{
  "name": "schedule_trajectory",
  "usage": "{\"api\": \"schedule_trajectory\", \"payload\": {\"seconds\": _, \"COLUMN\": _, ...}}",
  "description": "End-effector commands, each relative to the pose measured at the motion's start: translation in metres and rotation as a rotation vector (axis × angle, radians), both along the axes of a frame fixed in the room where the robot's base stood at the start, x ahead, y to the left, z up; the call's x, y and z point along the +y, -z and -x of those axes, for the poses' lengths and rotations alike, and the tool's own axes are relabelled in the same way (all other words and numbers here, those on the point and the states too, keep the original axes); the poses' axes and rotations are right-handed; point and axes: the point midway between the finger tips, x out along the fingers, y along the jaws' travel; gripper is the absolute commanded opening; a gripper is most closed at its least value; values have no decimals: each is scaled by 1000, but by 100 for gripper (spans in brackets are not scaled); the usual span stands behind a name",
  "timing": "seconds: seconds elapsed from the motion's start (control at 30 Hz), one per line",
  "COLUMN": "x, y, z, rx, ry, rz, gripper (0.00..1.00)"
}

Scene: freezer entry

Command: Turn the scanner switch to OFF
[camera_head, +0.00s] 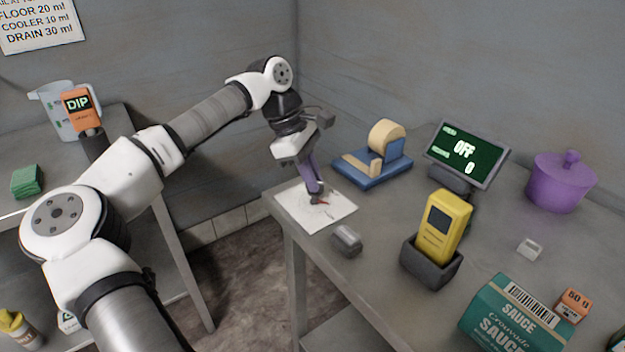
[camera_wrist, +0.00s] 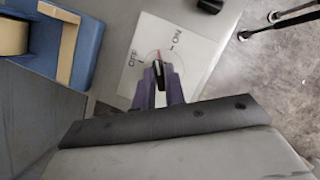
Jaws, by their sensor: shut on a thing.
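The scanner switch is a small dark knob (camera_wrist: 159,74) with a red pointer on a white plate (camera_head: 325,215) at the table's near left corner. My gripper (camera_head: 316,197) reaches down to it, and its purple fingers are shut on the knob. In the wrist view the plate (camera_wrist: 145,88) carries an ON mark and an OFF mark. The red pointer stands between the two marks. The fingers hide part of the knob. A display (camera_head: 466,154) behind reads OFF, with a 0 below.
A blue tape dispenser (camera_head: 372,170) stands just behind the plate. A yellow scanner (camera_head: 442,228) stands in a dark holder. A sauce box (camera_head: 512,315), a white block (camera_head: 530,248) and a purple pot (camera_head: 560,182) are farther right.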

Motion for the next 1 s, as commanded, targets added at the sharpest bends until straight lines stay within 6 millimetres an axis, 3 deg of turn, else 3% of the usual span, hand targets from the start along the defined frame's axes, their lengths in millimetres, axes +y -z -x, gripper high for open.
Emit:
{"api": "schedule_trajectory", "payload": {"seconds": 0.7, "x": 1, "y": 3, "z": 4, "rx": -5, "ry": -672, "rz": -1, "gripper": 0}}
{"api": "schedule_trajectory", "payload": {"seconds": 1.0, "x": 0, "y": 1, "z": 5, "rx": -4, "ry": -876, "rz": -1, "gripper": 0}}
